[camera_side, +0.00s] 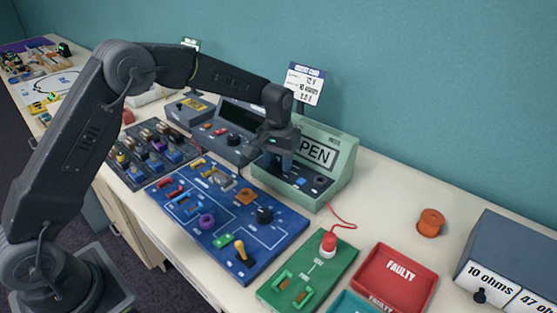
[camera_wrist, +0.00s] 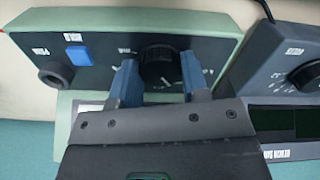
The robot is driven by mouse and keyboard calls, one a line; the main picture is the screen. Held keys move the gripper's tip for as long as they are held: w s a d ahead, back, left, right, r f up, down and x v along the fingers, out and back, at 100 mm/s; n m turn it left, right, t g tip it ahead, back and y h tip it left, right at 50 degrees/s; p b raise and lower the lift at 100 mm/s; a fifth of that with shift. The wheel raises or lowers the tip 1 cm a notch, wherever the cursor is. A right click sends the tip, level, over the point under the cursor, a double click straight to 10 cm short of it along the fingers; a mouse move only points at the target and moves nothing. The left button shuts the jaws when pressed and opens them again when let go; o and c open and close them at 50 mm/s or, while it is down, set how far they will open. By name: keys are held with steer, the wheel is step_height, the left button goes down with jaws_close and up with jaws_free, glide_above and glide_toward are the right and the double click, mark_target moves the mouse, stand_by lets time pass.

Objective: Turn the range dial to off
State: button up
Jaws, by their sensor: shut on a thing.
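The green meter (camera_side: 343,172) stands at the back of the bench, and its display shows "PEN", with the left part hidden by my gripper. In the wrist view its sloped front panel (camera_wrist: 210,40) carries a black ribbed range dial (camera_wrist: 160,66). My gripper (camera_wrist: 159,76) has its two blue-grey fingers on either side of this dial, shut on it. In the side view my gripper (camera_side: 281,168) comes down over the left part of the panel and hides the dial. The dial's pointer and most marks around it cannot be read.
A blue button (camera_wrist: 78,55) and a black round knob or socket (camera_wrist: 55,74) sit on the same panel. A grey instrument (camera_side: 232,130) stands close on the left. The blue circuit board (camera_side: 215,240) lies in front, and a red wire (camera_side: 341,217) runs to a green board (camera_side: 310,272).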

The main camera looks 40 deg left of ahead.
mark_target(278, 162)
steer(key=shift+m, duration=0.5)
steer(key=m, duration=0.5)
steer(key=shift+m, duration=0.7)
steer(key=o, duration=0.9)
steer(key=shift+o, duration=0.2)
step_height(278, 162, up, 14)
